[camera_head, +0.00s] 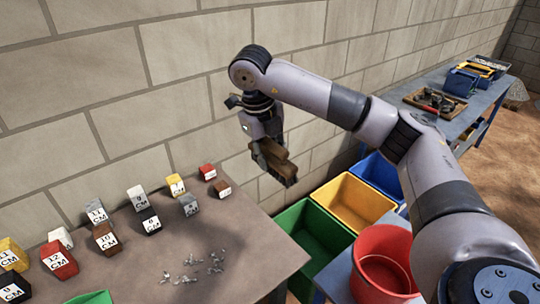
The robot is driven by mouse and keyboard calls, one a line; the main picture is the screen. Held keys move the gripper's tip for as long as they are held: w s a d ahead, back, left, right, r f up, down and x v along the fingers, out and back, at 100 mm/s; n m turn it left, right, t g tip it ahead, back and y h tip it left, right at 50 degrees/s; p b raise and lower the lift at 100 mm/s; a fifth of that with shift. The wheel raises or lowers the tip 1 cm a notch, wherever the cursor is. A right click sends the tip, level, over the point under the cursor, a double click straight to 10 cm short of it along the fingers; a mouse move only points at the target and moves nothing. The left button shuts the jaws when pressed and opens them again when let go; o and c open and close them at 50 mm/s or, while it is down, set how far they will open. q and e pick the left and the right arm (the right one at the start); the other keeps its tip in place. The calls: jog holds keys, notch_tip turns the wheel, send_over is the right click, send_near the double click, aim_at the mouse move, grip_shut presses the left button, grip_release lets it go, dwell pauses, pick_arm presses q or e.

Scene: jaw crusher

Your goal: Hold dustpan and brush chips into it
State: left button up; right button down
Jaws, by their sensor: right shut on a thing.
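My right gripper (262,143) is shut on a brown brush (281,166) and holds it in the air above the far right edge of the table (262,262). The brush is tilted, and its bristles cannot be made out clearly. Small grey chips (197,266) lie scattered on the table, well below and to the left of the brush. A green edge (92,298), perhaps the dustpan, shows at the bottom of the picture; most of it is cut off. My left gripper is not in view.
Labelled blocks, such as a red one (58,262), stand in rows on the table's left and back. Green (322,233), yellow (352,200) and blue (379,174) bins and a red bucket (382,262) stand to the right. A block wall (150,95) runs behind.

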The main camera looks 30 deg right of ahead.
notch_tip(320, 180, up, 3)
jog(key=shift+f+p, duration=0.1)
jog(key=shift+p, duration=0.8)
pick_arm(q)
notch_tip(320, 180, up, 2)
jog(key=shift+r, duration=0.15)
pick_arm(e)
jog(key=shift+f, duration=0.1)
jog(key=shift+f, duration=0.1)
